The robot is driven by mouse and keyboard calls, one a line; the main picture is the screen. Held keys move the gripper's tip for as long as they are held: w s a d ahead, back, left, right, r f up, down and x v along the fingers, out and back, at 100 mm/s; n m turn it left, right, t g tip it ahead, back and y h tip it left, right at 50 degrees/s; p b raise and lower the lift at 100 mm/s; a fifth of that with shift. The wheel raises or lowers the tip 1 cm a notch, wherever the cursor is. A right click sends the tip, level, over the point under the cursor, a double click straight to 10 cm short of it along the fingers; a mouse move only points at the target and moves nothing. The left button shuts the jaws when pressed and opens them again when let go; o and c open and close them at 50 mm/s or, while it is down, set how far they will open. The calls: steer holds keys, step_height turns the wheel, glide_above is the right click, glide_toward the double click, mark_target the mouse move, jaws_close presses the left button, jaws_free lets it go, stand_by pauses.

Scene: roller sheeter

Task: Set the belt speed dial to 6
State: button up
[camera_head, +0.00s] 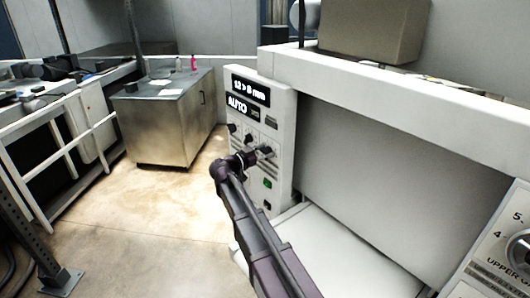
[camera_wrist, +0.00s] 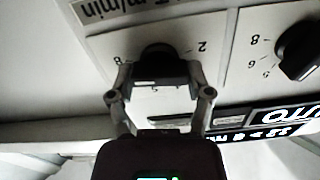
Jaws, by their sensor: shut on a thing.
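In the wrist view, a black dial (camera_wrist: 158,58) sits on a pale panel that appears upside down. A "2" shows to its right, an "8" to its left and a "5" below it. Printed text ending in "m/min" is beside it. My gripper (camera_wrist: 160,78) is shut on this dial, one finger on each side. The dial's pointer is hidden, so its setting cannot be read. In the head view, my gripper (camera_head: 262,153) is at the front of the white control panel (camera_head: 285,125), covering part of the dial.
A second black dial (camera_wrist: 298,50) with a numbered scale is close beside my gripper. The panel carries a lit display (camera_head: 250,90) reading "12>8 mm" and "AUTO", and a green button (camera_head: 267,184). A metal cabinet (camera_head: 165,125) stands to the left, with open floor (camera_head: 150,210) before it.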

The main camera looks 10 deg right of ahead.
steer(key=n, duration=0.3)
steer(key=shift+w+n, duration=0.1)
steer(key=shift+n, duration=0.3)
steer(key=shift+w+n, duration=0.1)
steer(key=shift+n, duration=1.7)
steer(key=o, duration=1.1)
steer(key=shift+o, duration=0.2)
steer(key=shift+a, duration=0.1)
steer(key=v, duration=1.2)
